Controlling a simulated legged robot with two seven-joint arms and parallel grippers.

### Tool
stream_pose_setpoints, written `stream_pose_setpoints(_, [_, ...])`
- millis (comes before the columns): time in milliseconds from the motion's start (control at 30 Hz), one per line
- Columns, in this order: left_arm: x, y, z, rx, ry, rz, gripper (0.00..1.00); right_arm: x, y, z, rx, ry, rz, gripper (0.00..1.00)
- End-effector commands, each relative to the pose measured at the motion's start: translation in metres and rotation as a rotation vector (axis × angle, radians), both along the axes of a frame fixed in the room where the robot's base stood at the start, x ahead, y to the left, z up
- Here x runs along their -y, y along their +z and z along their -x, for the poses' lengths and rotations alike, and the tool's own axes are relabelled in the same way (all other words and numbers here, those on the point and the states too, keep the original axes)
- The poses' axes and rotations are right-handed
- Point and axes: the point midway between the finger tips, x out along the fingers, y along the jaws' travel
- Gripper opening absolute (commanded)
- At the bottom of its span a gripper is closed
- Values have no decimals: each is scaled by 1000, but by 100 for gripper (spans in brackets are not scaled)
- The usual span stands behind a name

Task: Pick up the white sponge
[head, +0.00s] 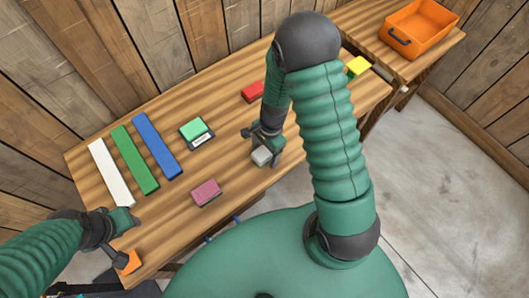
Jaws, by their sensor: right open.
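The white sponge (261,156), a small pale block, lies on the wooden table (226,163) near its front edge. My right gripper (264,150) reaches down over the sponge from above. It is open, with its fingers close around or beside the sponge; whether they touch it I cannot tell. The gripper hides part of the sponge. My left gripper (129,220) is low at the left, near the front end of a white bar (110,173); its jaws do not show clearly.
Green (135,160) and blue (157,146) bars lie on the left. A green-topped box (196,132), pink block (206,193), red block (253,91) and yellow block (358,67) are spread out. An orange crate (418,28) stands on a side table. An orange item (128,262) is front left.

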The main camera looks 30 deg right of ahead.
Motion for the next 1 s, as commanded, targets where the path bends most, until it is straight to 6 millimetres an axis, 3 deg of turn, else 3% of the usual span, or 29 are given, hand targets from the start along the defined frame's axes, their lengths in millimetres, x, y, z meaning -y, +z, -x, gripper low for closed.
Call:
stream_pose_setpoints(200, [0, -1, 0, 0, 0, 0, 36, 1, -3, 0, 0, -1, 0, 75])
stream_pose_setpoints(767, [0, -1, 0, 0, 0, 0, 36, 1, -3, 0, -1, -1, 0, 4])
stream_pose_setpoints(1000, [0, 0, 0, 0, 0, 0, 36, 0, 0, 0, -2, 0, -1, 4])
